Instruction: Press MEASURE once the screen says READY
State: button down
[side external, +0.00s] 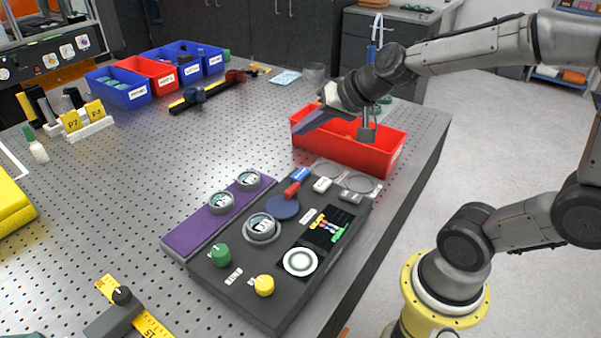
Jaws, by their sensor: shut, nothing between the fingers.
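The dark interferometer console (265,290) sits near the right edge of the perforated table. Its small dark screen (325,228) shows coloured marks; I cannot read whether it says READY. The console carries a green knob (219,255), a yellow knob (264,285), a round white ring target (300,261), a red piece (291,190) and a small white block (322,184). I cannot read which control is MEASURE. My gripper (304,128) is shut and empty, pointing left, above the red bin and behind the console, clear of the controls.
A red bin (352,152) stands just behind the console. A purple strip with two round dials (190,233) lies along the console's left side. Blue (122,95) and red bins line the back left. A yellow-scaled rail (150,326) is at the front. The table's middle is clear.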

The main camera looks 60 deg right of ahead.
send_over(305, 180)
jog(key=shift+f, duration=4.15)
jog(key=shift+f, duration=0.1)
jog(key=shift+f, duration=0.35)
jog(key=shift+f, duration=0.5)
jog(key=shift+r, duration=0.9)
jog(key=shift+r, duration=0.1)
jog(key=shift+r, duration=2.4)
